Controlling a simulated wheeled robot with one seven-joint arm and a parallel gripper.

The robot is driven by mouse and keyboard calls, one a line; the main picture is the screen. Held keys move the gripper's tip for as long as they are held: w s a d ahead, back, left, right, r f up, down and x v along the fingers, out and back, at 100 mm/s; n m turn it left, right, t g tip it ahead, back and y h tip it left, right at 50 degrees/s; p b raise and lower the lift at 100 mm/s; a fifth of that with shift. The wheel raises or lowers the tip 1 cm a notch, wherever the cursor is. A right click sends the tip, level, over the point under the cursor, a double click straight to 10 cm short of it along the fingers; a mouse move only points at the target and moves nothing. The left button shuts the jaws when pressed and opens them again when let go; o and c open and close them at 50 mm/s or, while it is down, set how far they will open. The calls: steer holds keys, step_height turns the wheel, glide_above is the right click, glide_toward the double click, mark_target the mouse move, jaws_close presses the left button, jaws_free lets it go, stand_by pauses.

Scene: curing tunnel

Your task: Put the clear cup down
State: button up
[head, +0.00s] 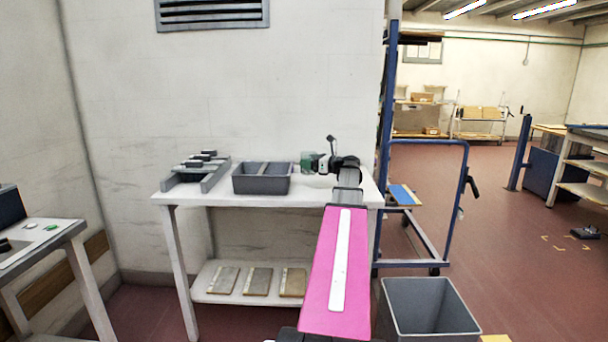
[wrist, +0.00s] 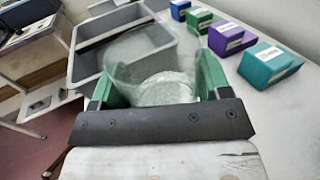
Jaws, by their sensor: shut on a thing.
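The clear cup (wrist: 155,70) is see-through and sits between the green fingers of my gripper (wrist: 160,88) in the wrist view. My gripper is shut on it, over or at the white table (wrist: 225,160); I cannot tell whether the cup's base touches the top. In the head view my gripper (head: 313,163) is at the table's right part, just right of the grey bin, and the cup is too faint to make out there.
A grey divided bin (head: 262,184) stands left of my gripper, close to the cup. Several coloured boxes (wrist: 232,38) line the table on the right in the wrist view. A grey rack (head: 196,176) is at the table's left end. A blue trolley (head: 424,146) stands right of the table.

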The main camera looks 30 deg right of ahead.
mark_target(305, 172)
steer(key=shift+w+a+f, duration=0.2)
steer(key=shift+w+f, duration=0.15)
steer(key=shift+w, duration=0.15)
steer(key=shift+w+a+f, duration=0.15)
steer(key=shift+w+f, duration=0.15)
steer(key=shift+w, duration=0.2)
steer(key=shift+f, duration=2)
steer(key=o, duration=1)
steer(key=shift+f, duration=0.15)
steer(key=shift+r, duration=0.2)
steer(key=v, duration=1.2)
